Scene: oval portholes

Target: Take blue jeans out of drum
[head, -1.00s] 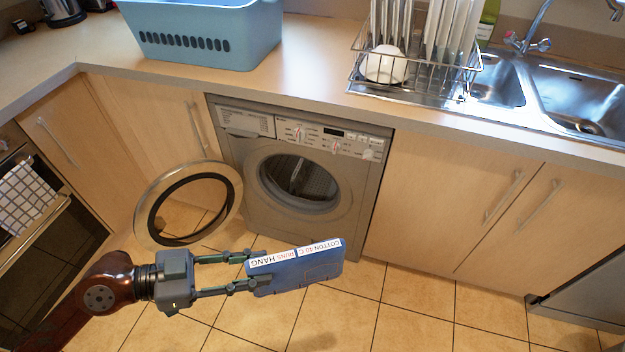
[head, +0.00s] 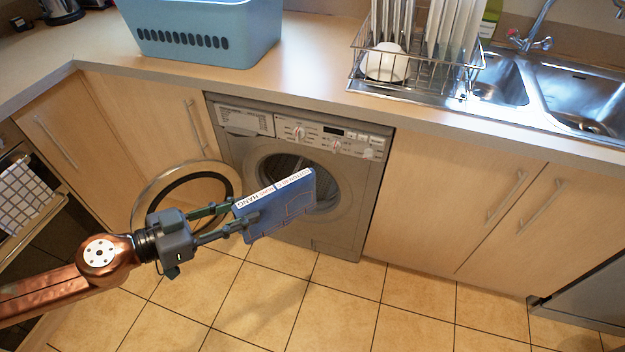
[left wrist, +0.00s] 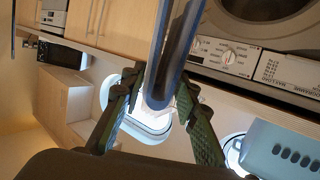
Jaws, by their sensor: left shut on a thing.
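The folded blue jeans (head: 284,212) are a flat blue block with a white label strip along the top edge. My left gripper (head: 246,217) is shut on the near left end of the jeans and holds them tilted in the air, in front of the washing machine. The jeans also show edge-on between the fingers in the left wrist view (left wrist: 172,60). The drum (head: 330,188) is open and partly hidden behind the jeans. The round door (head: 163,185) stands swung open to the left, partly hidden by my gripper. My right gripper is not in view.
A blue laundry basket (head: 203,42) stands on the worktop (head: 310,75) above the machine. A dish rack (head: 412,78) with plates and a white bowl stands to its right, beside the sink (head: 590,98). The tiled floor in front is clear.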

